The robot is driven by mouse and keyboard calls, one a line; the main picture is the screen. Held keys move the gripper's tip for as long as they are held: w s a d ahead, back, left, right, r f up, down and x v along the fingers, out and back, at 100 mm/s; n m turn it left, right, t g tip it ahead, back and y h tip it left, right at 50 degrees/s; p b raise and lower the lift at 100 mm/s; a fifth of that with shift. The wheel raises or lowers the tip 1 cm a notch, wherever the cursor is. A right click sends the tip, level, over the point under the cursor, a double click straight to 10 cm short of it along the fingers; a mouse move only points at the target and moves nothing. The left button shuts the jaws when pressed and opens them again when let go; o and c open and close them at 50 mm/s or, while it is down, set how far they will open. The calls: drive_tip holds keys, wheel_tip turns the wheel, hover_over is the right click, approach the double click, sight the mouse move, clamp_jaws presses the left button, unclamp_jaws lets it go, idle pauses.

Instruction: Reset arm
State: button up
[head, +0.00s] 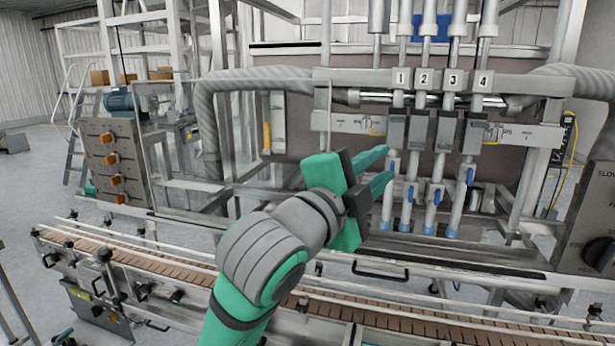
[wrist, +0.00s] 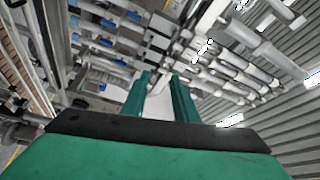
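My gripper (head: 386,164) is green with a dark grey palm and is raised in front of the piston filler (head: 410,80). Its two green fingers point right and slightly up, toward the numbered nozzles (head: 440,185) with blue valve levers. In the wrist view, the fingers (wrist: 160,82) are parallel with a gap between them, and nothing is held there. I cannot tell from the head view whether a fingertip touches the machine. My arm comes up from the bottom middle.
A conveyor (head: 440,325) with a brown slatted belt and side rails runs below. A control box with orange switches (head: 113,165) stands at left, and a dial panel (head: 598,230) at right. Thick grey hoses (head: 255,78) loop near the arm. Open floor shows at far left.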

drive_tip(key=w+a+f+n+t+y, duration=0.1)
drive_tip(key=a+f+n+t+y, duration=0.2)
drive_tip(key=f+n, duration=0.85)
drive_tip(key=a+f+n+t+y, duration=0.25)
drive_tip(key=f+n, duration=0.25)
drive_tip(key=f, duration=1.3)
drive_tip(key=s+a+f+n+y, duration=0.2)
drive_tip(key=s+f+n+y, duration=0.25)
drive_tip(key=f, duration=0.65)
drive_tip(key=s+a+f+n+g+y, duration=0.2)
drive_tip(key=s+f+g, duration=0.1)
drive_tip(key=s+f, duration=1.2)
drive_tip(key=s+a+f+g, duration=0.1)
drive_tip(key=s, duration=0.9)
drive_tip(key=s+f+g, duration=0.1)
drive_tip(key=s, duration=1)
drive_tip(key=shift+s+a+f, duration=0.15)
drive_tip(key=shift+a+f, duration=0.15)
drive_tip(key=shift+a, duration=0.05)
drive_tip(key=shift+o, duration=0.5)
